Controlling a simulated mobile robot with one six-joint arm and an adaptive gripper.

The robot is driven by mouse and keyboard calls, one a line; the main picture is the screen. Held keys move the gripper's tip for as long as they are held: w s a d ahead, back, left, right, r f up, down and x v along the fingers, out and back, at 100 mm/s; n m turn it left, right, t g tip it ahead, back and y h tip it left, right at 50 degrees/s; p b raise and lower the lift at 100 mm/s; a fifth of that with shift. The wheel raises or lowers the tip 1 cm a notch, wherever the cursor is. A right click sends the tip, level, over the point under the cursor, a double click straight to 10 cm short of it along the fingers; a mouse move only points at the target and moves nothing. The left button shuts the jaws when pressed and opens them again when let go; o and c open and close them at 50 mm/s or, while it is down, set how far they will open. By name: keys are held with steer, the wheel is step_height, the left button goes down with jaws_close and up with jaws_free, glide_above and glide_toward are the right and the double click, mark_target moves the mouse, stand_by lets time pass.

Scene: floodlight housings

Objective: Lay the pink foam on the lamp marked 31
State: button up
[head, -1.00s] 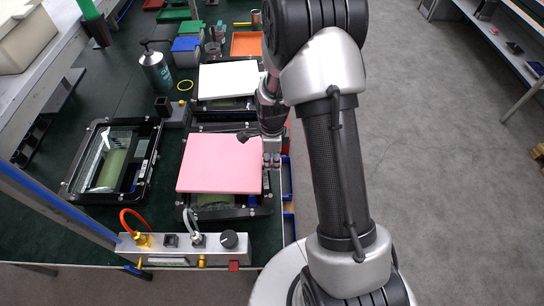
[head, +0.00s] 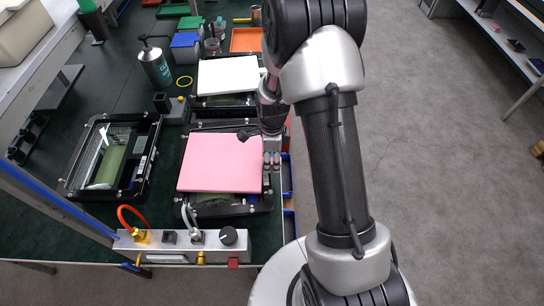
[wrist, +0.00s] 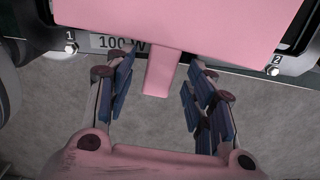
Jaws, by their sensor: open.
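The pink foam (head: 221,163) is a flat square slab lying over the front lamp (head: 247,209), covering most of it. The lamp's black frame and a strip of glass show below its near edge. My gripper (head: 272,160) is at the foam's right edge. In the wrist view the foam (wrist: 190,22) fills the top, and its narrow pink tab (wrist: 161,78) points between my open fingers (wrist: 161,62). Both fingers stand apart from the tab. A "100 W" plate shows on the lamp's side beside bolts marked 1 and 2. I cannot read the number 31 anywhere.
A lamp with bare glass (head: 152,160) lies to the left. Another lamp with a white slab (head: 228,76) lies behind. A grey connector block (head: 182,246) with hoses stands in front. A bottle (head: 155,66) and small bins stand at the back left.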

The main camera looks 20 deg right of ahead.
step_height(320, 180, up, 12)
stand_by(0.6)
steer(key=shift+s, duration=0.2)
